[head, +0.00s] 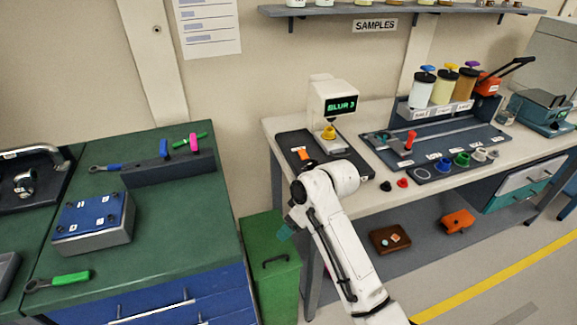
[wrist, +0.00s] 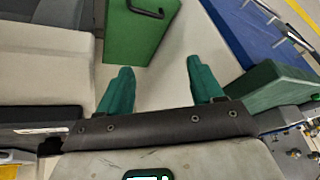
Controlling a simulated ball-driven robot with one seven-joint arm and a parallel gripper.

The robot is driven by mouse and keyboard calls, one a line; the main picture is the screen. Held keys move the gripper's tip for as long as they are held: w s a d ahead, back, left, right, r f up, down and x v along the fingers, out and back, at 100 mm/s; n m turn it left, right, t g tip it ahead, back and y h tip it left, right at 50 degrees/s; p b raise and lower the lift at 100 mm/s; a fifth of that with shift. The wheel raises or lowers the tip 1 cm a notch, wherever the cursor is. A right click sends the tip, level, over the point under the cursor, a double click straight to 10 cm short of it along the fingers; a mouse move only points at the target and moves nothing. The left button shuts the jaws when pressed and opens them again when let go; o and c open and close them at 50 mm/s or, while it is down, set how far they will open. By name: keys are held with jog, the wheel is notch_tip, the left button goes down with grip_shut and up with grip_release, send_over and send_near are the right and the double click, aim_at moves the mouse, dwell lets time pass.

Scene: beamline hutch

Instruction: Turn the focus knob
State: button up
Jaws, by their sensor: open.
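The white microscope-like device (head: 331,98) stands at the left end of the pale bench, with a small screen reading "BLUR 3". A yellow round part (head: 328,133) shows on it below the screen. I cannot tell for sure that this is the focus knob. An orange piece (head: 304,155) lies on the dark mat in front of it. My gripper (head: 287,232) is low, left of the bench's front edge and well apart from the device. In the wrist view its two green fingers (wrist: 160,67) are spread with nothing between them. The device is not identifiable there.
A green bin (head: 272,262) stands below my gripper, between the pale bench (head: 362,200) and the green workbench (head: 180,230). A dark tray (head: 435,142) and several colored knobs lie right of the device. A shelf (head: 400,10) hangs above. Open floor shows at lower right.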

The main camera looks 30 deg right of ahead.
jog(key=w+d+r, duration=0.3)
jog(key=w, duration=0.1)
jog(key=n+h, duration=0.1)
jog(key=n, duration=0.1)
send_near(314, 163)
jog(key=x, duration=0.9)
jog(key=c, duration=1.1)
